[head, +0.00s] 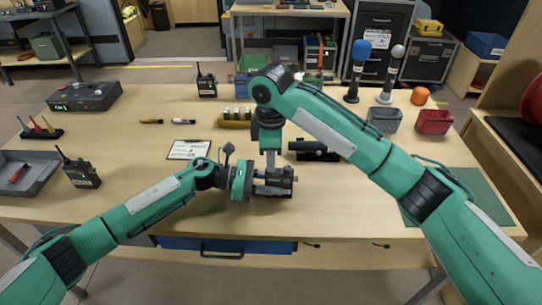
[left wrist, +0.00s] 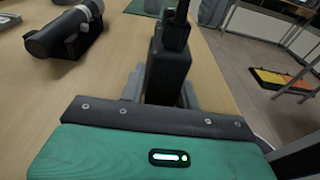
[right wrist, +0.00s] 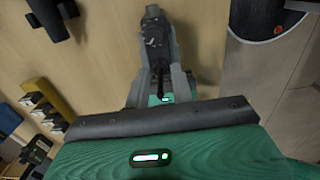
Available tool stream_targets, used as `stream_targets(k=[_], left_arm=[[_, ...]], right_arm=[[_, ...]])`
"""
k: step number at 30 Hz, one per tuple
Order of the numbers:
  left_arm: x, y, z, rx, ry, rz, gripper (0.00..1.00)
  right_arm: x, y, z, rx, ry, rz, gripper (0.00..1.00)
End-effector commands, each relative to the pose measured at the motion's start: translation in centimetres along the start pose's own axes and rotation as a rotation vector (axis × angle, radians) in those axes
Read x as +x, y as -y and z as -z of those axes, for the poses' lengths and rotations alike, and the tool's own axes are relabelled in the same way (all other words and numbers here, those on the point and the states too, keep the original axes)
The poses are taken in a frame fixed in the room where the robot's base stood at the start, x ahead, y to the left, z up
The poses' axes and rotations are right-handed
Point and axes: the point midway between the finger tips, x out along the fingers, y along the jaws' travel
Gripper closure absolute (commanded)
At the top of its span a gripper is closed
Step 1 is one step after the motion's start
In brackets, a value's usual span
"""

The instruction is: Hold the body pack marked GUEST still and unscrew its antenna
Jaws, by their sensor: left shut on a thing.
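My left gripper (head: 280,185) is shut on a black body pack (left wrist: 168,75) above the front of the table. The pack also shows in the head view (head: 284,178); its marking cannot be read. My right gripper (head: 270,162) comes from above, pointing down over the pack. Its fingers (right wrist: 158,78) stand on either side of the antenna, apart from each other. Whether they touch it is hidden.
Two other packs with antennas stand on the table, at left (head: 80,174) and at the back (head: 207,86). A white card (head: 188,150) lies left of my grippers, and a black cylinder (head: 314,150) lies to the right. A grey tray (head: 30,172) is far left.

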Motion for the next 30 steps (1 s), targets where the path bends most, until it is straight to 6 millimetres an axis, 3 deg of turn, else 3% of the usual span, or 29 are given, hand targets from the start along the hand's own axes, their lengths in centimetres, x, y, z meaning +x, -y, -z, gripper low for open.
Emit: stream_targets(k=[13,22,30], left_arm=[[0.01,0.02,0.07,-0.001,-0.001,0.0,0.94],[0.01,0.02,0.07,-0.001,-0.001,0.0,0.94],[0.0,0.02,0.07,-0.001,-0.001,0.0,0.94]], right_arm=[[0.04,0.04,0.01,0.091,0.0,0.001,0.76],[0.0,0.07,0.04,0.376,0.0,0.0,0.76],[0.02,0.07,0.02,0.419,0.0,0.0,0.76]])
